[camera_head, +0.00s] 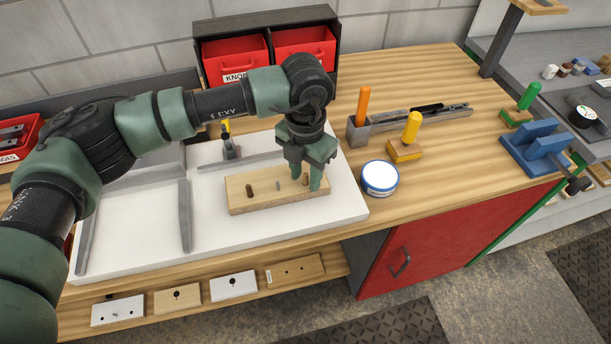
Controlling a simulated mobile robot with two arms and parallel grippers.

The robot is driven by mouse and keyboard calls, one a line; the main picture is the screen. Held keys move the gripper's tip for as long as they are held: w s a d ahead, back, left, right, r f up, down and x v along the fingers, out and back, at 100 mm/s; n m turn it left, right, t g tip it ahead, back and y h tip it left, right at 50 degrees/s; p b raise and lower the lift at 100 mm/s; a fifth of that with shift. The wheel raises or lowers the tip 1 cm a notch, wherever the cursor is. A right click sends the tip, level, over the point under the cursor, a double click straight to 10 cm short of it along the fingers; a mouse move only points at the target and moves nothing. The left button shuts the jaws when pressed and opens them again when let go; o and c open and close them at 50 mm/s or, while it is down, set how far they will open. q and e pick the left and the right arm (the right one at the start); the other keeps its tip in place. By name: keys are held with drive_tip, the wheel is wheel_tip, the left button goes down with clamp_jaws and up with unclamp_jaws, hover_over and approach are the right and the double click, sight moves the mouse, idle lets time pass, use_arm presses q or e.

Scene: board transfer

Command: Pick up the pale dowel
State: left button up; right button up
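A light wooden board (238,205) lies on the white tray (150,240). In it stand a dark brown peg (249,190), a small grey pin (278,186) and a brownish peg (305,179) near the right end. My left gripper (305,182) points down over that right end, its two green fingers apart around the brownish peg, with a gap visible. I cannot tell whether the fingers touch it. No clearly pale dowel shows; I cannot tell if this peg is it, as the fingers partly cover the area. My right gripper is not in view.
A white round tin (380,178) stands right of the tray. Behind it are an orange-handled tool (363,105) in a grey holder and a yellow-handled block (407,150). Red bins (305,50) stand at the back. The tabletop right of the yellow-handled block is fairly clear.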

sight(306, 173)
use_arm(q)
drive_tip(key=c, duration=0.7)
clamp_jaws()
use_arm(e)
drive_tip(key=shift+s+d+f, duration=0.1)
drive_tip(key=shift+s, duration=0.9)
use_arm(q)
drive_tip(key=shift+r, duration=0.1)
